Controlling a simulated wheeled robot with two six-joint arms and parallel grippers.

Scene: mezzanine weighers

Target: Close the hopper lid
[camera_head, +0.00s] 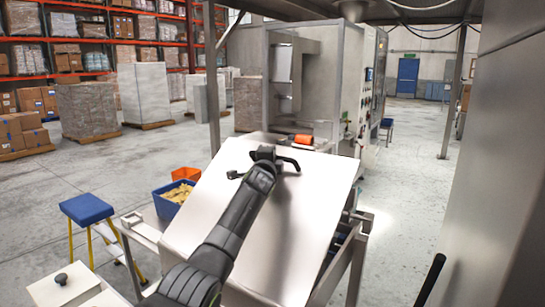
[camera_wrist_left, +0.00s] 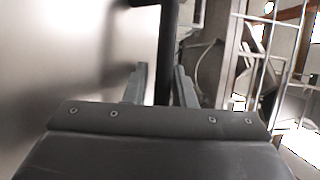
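The hopper lid (camera_head: 312,215) is a large, flat stainless-steel panel, tilted, in the middle of the head view. A dark bar handle (camera_head: 288,162) stands out near its upper edge. My left gripper (camera_head: 264,154) is at this handle, its arm reaching across the panel from below. In the left wrist view its two fingers (camera_wrist_left: 161,82) stand either side of the dark handle bar (camera_wrist_left: 168,40). A thin gap seems to show on one side, but I cannot tell whether they grip it. The hopper's inside is hidden by the lid. My right gripper is not in view.
A blue crate (camera_head: 173,196) with yellowish contents and an orange bin (camera_head: 187,173) stand left of the lid. A blue-topped stool (camera_head: 87,208) is further left. A grey machine cabinet (camera_head: 305,80) stands behind. A grey wall (camera_head: 495,170) closes off the right.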

